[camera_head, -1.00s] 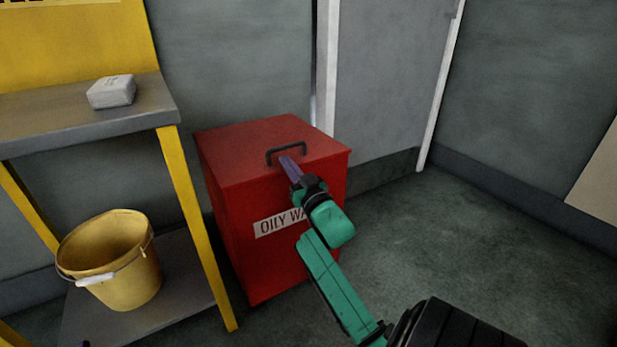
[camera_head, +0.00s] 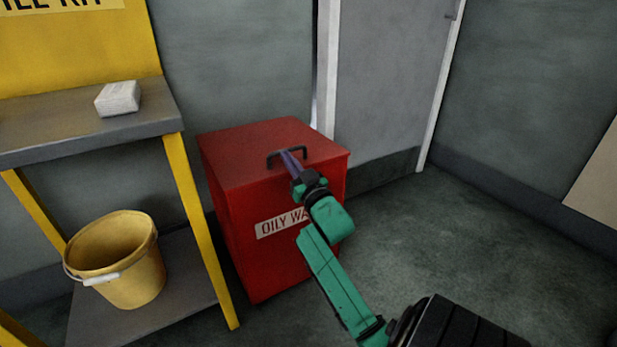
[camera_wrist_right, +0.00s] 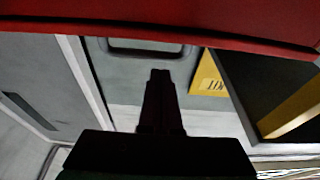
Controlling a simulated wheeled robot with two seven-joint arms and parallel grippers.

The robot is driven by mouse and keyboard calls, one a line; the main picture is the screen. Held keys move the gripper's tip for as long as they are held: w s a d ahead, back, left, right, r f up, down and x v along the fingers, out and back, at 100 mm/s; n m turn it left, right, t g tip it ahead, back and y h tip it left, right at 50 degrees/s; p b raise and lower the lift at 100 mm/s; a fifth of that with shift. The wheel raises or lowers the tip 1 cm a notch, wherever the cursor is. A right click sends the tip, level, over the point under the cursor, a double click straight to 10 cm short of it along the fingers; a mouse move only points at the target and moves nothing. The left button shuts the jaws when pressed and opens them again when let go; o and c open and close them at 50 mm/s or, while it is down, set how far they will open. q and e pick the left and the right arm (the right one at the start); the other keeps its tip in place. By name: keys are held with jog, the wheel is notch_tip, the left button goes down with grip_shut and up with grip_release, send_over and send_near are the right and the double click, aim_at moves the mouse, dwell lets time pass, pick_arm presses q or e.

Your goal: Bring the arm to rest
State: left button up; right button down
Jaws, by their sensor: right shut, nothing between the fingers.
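My right arm reaches in from the lower right in the head view. My right gripper (camera_head: 289,158) is shut with nothing in it, its tip at the dark handle (camera_head: 272,160) on top of the red oily-waste bin (camera_head: 230,215). I cannot tell whether the tip touches the handle. In the right wrist view the shut fingers (camera_wrist_right: 160,80) point toward the handle (camera_wrist_right: 125,47), below the red edge of the bin (camera_wrist_right: 200,28). The bin's lid looks closed in the head view. My left gripper is not in view.
A yellow-legged shelf (camera_head: 150,130) stands left of the bin, with a white package (camera_head: 118,98) on top. A yellow bucket (camera_head: 135,275) sits on its lower board. A grey door (camera_head: 385,80) is behind. The floor (camera_head: 480,230) at right is clear.

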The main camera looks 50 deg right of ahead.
pick_arm(q)
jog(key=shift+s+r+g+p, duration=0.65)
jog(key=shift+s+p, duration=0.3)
jog(key=shift+p, duration=0.3)
pick_arm(e)
jog(key=v, duration=1)
jog(key=shift+f, duration=0.3)
jog(key=shift+w, duration=0.1)
